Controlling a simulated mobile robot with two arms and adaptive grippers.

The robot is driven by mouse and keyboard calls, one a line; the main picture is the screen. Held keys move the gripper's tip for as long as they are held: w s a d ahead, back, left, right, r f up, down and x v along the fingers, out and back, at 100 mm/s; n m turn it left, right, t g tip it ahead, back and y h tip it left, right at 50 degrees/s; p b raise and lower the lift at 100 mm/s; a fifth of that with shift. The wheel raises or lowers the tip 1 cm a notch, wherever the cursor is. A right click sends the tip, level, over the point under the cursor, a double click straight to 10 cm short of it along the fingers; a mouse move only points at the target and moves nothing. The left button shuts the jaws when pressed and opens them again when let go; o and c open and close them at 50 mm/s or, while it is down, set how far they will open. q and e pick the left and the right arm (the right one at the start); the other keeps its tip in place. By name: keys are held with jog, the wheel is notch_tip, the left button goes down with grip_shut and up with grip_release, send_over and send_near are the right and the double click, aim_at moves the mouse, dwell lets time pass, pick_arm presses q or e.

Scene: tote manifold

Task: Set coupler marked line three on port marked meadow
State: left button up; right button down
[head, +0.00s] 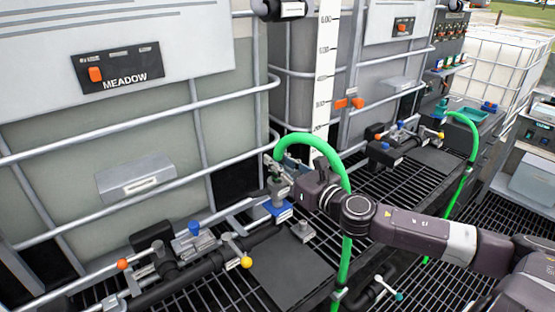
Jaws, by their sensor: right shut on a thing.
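A green hose (318,142) arches up and over beside the grey tote cage and ends in a grey-green coupler (279,186). My right gripper (297,190) is shut on this coupler, its arm coming in from the right. The coupler is upright just above a blue-based fitting (278,209) on the grating; I cannot tell whether they touch. No line number is legible on the coupler. The MEADOW plate (120,68) with an orange tab is on the left tote. A pipe with valves (178,262) runs below that tote. My left gripper is not in view.
A second green hose (469,150) arches at the right by another valve set (398,145). A white level scale (325,75) stands between the totes. Metal cage bars run close behind my gripper. A flat dark plate (290,275) lies on the grating in front.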

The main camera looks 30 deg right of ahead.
aim_at(283, 184)
jog(key=shift+f+b, duration=1.3)
jog(key=shift+f, duration=0.55)
jog(key=c, duration=1.7)
grip_release()
jog(key=shift+f, duration=0.15)
jog(key=shift+s+d, duration=0.1)
jog(key=shift+s, duration=1)
jog(key=s, duration=0.9)
jog(key=shift+s+d, duration=0.4)
